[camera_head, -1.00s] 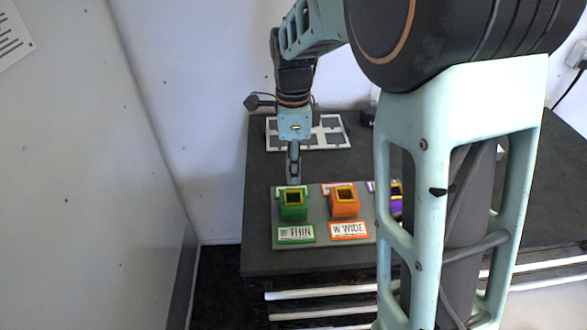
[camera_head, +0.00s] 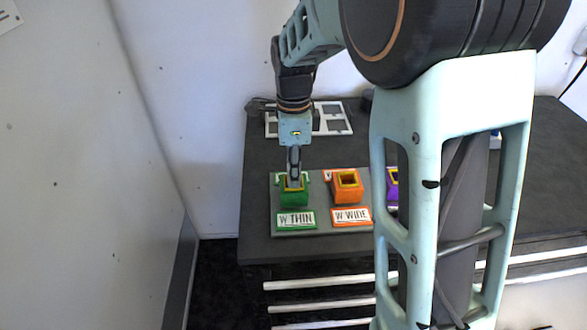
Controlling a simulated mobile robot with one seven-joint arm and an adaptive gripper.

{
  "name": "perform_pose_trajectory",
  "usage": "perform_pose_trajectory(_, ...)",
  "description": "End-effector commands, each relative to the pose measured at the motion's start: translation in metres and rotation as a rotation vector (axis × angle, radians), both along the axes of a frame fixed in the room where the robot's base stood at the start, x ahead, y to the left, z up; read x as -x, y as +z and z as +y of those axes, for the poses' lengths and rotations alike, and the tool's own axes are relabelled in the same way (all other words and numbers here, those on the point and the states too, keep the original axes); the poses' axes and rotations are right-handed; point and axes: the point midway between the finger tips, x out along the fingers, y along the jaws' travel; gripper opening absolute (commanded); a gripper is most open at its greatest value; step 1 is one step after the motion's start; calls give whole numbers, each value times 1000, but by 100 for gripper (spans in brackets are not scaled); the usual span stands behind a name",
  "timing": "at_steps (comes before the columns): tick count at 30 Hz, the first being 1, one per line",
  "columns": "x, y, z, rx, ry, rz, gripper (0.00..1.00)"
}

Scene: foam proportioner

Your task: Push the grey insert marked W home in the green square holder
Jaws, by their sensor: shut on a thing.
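The green square holder (camera_head: 294,199) stands at the left of a grey base plate, above a label reading "W THIN". Its square mouth has a yellow rim and faces up. My gripper (camera_head: 294,179) points straight down at this mouth, with its tip at or just inside the opening. It is shut on the grey insert, which is too small and too covered by the fingers to make out. The W mark cannot be seen, nor how deep the insert sits.
An orange holder (camera_head: 347,186) labelled "W WIDE" stands close on the right. A purple holder (camera_head: 392,186) beyond it is partly hidden by my arm. A white frame tray (camera_head: 334,118) lies at the back of the dark table (camera_head: 258,180). A wall is at left.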

Motion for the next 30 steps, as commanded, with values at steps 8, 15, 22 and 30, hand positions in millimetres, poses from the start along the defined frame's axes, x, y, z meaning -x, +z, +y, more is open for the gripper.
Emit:
perform_pose_trajectory(8,0,1,0,0,0,0,0)
perform_pose_trajectory(15,0,1,0,0,0,0,0)
perform_pose_trajectory(22,0,1,0,0,0,0,0)
perform_pose_trajectory(30,0,0,0,0,0,0,39)
